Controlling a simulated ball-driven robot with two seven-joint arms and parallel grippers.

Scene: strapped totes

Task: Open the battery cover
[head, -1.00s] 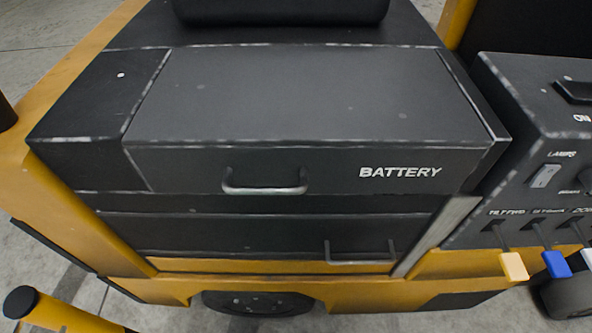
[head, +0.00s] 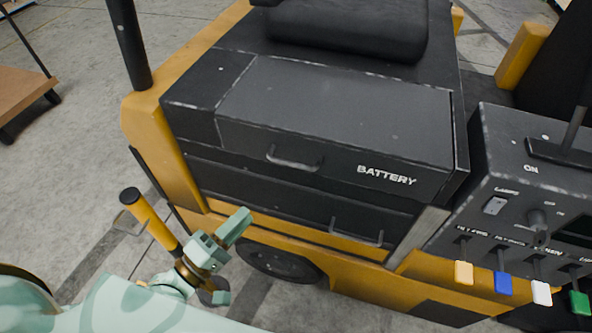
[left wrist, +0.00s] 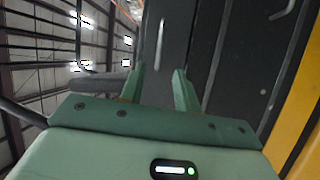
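The battery cover (head: 330,110) is a dark grey panel lettered BATTERY on the yellow and black vehicle, and it is closed. Its bar handle (head: 294,161) is on the front face, left of the lettering. My left gripper (head: 238,255) is open and empty, below and to the left of that handle in the head view, apart from it. In the left wrist view the fingers (left wrist: 158,76) are spread, and the cover's handle (left wrist: 159,52) shows beyond them, between the tips. My right gripper is not in view.
A second bar handle (head: 357,233) sits on the lower dark panel. A control box (head: 520,190) with coloured levers stands at the right. A yellow post (head: 150,220) rises by my left arm. A black seat (head: 345,30) is behind the cover.

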